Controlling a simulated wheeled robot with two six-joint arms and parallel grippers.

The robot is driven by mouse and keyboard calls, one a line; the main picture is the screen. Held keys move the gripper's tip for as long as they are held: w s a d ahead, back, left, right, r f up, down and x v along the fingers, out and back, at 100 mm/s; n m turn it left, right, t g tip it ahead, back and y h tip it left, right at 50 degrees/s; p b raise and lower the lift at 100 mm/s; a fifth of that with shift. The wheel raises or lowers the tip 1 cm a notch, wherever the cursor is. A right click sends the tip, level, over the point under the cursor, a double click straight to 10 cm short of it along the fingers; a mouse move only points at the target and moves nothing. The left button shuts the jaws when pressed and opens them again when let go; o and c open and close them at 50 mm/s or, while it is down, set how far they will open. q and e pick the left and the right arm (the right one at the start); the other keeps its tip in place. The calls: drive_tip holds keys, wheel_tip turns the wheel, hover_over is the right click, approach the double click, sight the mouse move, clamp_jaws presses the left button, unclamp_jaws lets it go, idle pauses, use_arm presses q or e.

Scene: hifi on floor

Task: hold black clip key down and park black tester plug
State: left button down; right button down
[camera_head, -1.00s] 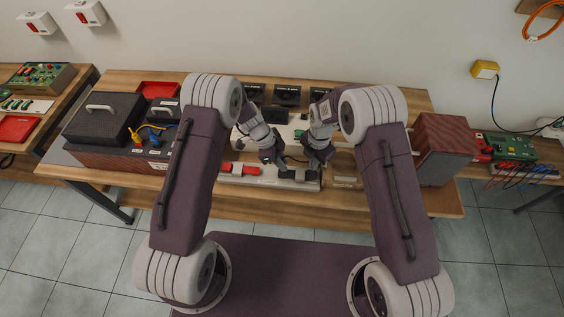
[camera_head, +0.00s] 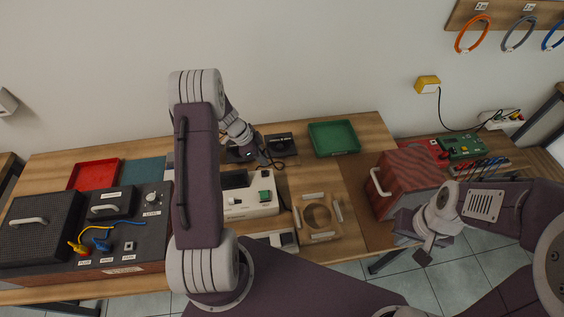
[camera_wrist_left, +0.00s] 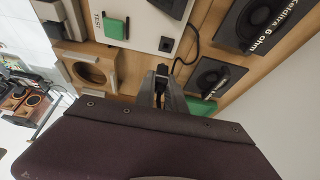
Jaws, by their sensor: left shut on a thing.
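My left gripper (camera_head: 262,160) is over the back of the bench, beside a black speaker plate (camera_head: 279,143). It is shut on a small dark piece, which looks like the black tester plug (camera_wrist_left: 161,73) in the left wrist view, mostly hidden by the jaws. A black cable (camera_wrist_left: 192,45) runs from the white tester (camera_wrist_left: 150,20) towards the jaws. The tester (camera_head: 247,203), with a green key, stands in front of the gripper. I cannot make out the black clip key clearly. My right gripper (camera_head: 424,252) hangs low at the right, away from the tester; its jaws are unclear.
A wooden block with a round opening (camera_head: 338,230) lies right of the tester. A green tray (camera_head: 334,138) is behind it, and a reddish box with a handle (camera_head: 408,178) stands further right. A black case (camera_head: 40,225) and red tray (camera_head: 93,174) are left.

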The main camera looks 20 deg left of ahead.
use_arm(q)
drive_tip(key=shift+w+a+r, duration=0.1)
drive_tip(key=shift+w, duration=0.2)
drive_tip(key=shift+s, duration=0.2)
drive_tip(key=shift+f, duration=0.4)
wheel_tip(320, 180, down, 3)
drive_tip(key=shift+r+b, duration=0.15)
drive_tip(key=shift+b, duration=0.65)
drive_tip(key=shift+f, duration=0.6)
use_arm(e)
drive_tip(key=shift+s+d+f+m, duration=0.15)
drive_tip(key=shift+s+f+m, duration=0.05)
drive_tip(key=shift+f, duration=0.25)
drive_tip(key=shift+s+d+f+m, duration=0.1)
drive_tip(key=shift+s+f+m, duration=0.1)
drive_tip(key=shift+f, duration=0.2)
use_arm(q)
drive_tip(key=shift+b, duration=0.7)
use_arm(e)
drive_tip(key=shift+f, duration=0.55)
